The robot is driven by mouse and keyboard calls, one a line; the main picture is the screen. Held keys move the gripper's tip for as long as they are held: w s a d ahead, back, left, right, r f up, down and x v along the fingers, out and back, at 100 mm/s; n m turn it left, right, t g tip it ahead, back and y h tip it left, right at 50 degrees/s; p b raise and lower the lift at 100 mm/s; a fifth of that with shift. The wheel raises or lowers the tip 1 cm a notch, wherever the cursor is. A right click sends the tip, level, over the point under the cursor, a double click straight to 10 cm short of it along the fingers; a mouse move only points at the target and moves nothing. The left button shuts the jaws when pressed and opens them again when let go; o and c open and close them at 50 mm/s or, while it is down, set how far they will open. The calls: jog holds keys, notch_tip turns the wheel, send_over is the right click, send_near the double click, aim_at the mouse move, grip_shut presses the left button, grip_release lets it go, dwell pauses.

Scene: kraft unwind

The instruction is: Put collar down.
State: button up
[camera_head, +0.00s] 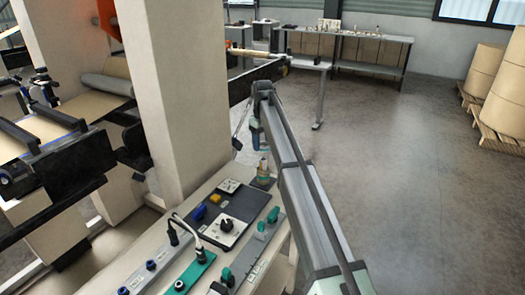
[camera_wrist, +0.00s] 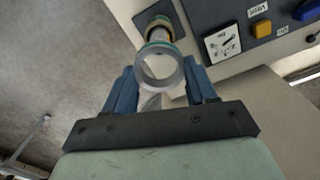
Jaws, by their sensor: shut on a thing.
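In the wrist view the collar is a grey metal ring (camera_wrist: 162,87), held between the blue fingers of my gripper (camera_wrist: 160,76). My gripper is shut on it, and its open bore faces the camera. Just beyond the ring is a short round post (camera_wrist: 158,24) with brassy and teal bands, on a dark square pad (camera_wrist: 144,15). I cannot tell whether the ring touches the post. In the head view my gripper (camera_head: 263,151) is low over the far end of the bench, above the dark pad (camera_head: 263,183); the collar is too small there to make out clearly.
A control panel (camera_head: 240,201) with a blue button, a yellow button and a black knob lies close beside the pad. Teal-handled fixtures (camera_head: 255,240) and a cable (camera_head: 188,228) are nearer. A thick pale column (camera_head: 180,90) stands left of my arm. Open floor (camera_head: 400,150) lies right.

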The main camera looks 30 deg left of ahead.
jog(key=shift+r, duration=0.55)
jog(key=d+f, duration=0.8)
jog(key=d, duration=0.4)
jog(key=shift+d+f, duration=0.1)
jog(key=shift+f, duration=4.7)
jog(key=shift+f, duration=0.1)
jog(key=o, duration=1)
jog(key=shift+o, duration=0.2)
notch_tip(320, 180, up, 12)
